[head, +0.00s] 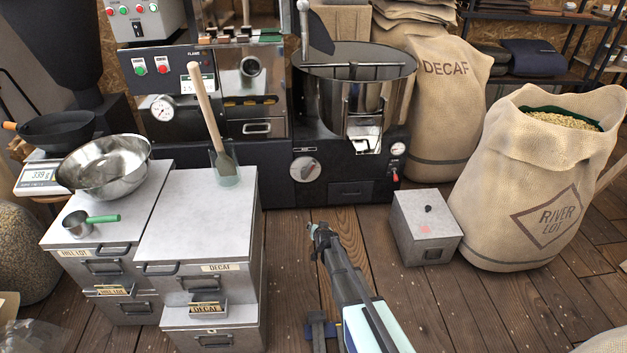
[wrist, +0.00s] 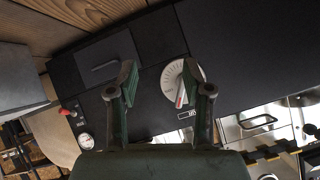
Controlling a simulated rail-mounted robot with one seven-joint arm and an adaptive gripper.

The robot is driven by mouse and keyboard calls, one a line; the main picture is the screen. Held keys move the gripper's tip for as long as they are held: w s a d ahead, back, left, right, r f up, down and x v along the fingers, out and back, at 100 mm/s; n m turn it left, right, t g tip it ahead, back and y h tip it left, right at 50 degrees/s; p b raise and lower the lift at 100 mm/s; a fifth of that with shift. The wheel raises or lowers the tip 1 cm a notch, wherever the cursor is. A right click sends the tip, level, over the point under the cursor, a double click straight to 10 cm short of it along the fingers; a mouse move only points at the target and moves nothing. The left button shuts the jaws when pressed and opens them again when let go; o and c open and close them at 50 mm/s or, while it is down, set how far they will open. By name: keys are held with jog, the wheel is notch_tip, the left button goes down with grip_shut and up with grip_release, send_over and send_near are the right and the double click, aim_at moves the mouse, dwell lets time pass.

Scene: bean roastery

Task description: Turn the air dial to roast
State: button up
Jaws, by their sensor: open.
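The air dial (head: 305,169) is a round pale knob plate with a red mark, on the dark front panel of the roaster base. In the wrist view the dial (wrist: 179,84) lies beyond the fingertips, nearer the right finger, which overlaps its edge. Its scale marks and red pointer show, but the lettering is too small to read. My gripper (head: 321,232) stands in front of the panel, below the dial in the head view. In the wrist view my gripper (wrist: 160,80) has its fingers wide apart with nothing between them, apart from the dial.
A grey metal box (head: 426,228) stands on the floor right of my arm. A red-handled valve and gauge (head: 397,150) sit right of the dial. The plank floor between is clear.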

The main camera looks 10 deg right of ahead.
jog(key=w+r+m+t+b, duration=0.1)
jog(key=w+r+t+b, duration=0.25)
jog(key=w, duration=0.55)
jog(key=m+t+h, duration=0.2)
jog(key=t, duration=0.2)
send_near(313, 166)
jog(key=shift+g, duration=0.25)
jog(key=w+b, duration=0.1)
jog(key=w, duration=0.2)
jog(key=w+b, duration=0.2)
jog(key=w, duration=0.1)
jog(key=w+d+b, duration=0.1)
jog(key=w, duration=0.3)
jog(key=shift+w+r, duration=0.1)
jog(key=shift+r, duration=0.1)
jog(key=shift+w+r+b, duration=0.1)
jog(key=shift+w+b, duration=0.25)
jog(key=shift+w, duration=0.1)
grip_shut()
